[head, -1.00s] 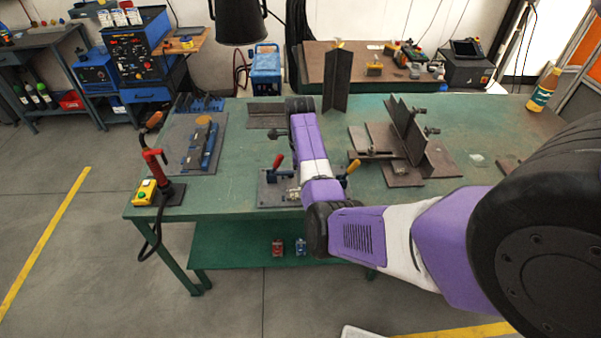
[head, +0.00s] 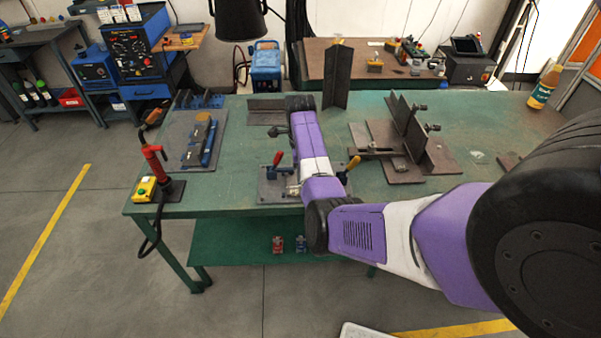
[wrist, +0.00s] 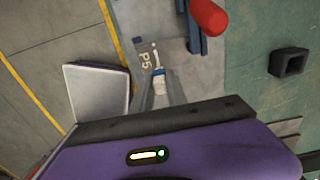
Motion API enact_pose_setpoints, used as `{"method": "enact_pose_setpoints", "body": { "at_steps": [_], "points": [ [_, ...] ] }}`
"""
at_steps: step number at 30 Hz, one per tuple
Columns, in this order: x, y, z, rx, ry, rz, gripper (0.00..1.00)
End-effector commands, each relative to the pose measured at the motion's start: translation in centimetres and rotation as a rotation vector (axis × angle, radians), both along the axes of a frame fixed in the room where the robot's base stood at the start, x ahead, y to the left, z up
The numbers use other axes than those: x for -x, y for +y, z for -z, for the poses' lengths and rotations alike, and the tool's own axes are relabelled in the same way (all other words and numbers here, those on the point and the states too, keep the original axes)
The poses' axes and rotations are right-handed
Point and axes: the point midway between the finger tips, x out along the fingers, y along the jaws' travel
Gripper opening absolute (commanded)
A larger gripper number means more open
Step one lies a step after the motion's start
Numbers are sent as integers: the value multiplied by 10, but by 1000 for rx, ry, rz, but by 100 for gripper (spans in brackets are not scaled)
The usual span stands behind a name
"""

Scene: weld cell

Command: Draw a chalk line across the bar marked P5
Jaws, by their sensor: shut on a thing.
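The bar marked P5 (wrist: 146,62) shows in the wrist view as a grey metal surface with white lettering, close in front of my fingertips. A small pale mark shows beside the lettering. My gripper (wrist: 159,88) is shut on a small whitish piece, which looks like the chalk (wrist: 159,73). Its tip is over or against the grey surface; I cannot tell whether it touches. In the head view my arm hides the gripper and the chalk, and I cannot make out the bar's lettering there.
A clamp plate (head: 268,191) with a red and a yellow lever lies near the front edge of the green table (head: 230,200). A red handle (wrist: 208,17) stands close to my gripper. Angled steel pieces (head: 410,135) stand right of my arm. A red torch (head: 153,160) stands at the table's left.

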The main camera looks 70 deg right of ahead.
Motion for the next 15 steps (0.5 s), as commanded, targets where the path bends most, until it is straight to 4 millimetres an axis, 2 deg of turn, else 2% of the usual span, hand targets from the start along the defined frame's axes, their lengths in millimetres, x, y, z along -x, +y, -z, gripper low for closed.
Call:
{"method": "enact_pose_setpoints", "body": {
  "at_steps": [15],
  "points": [
    [0, 0, 5, 0, 0, 0, 0]
  ]
}}
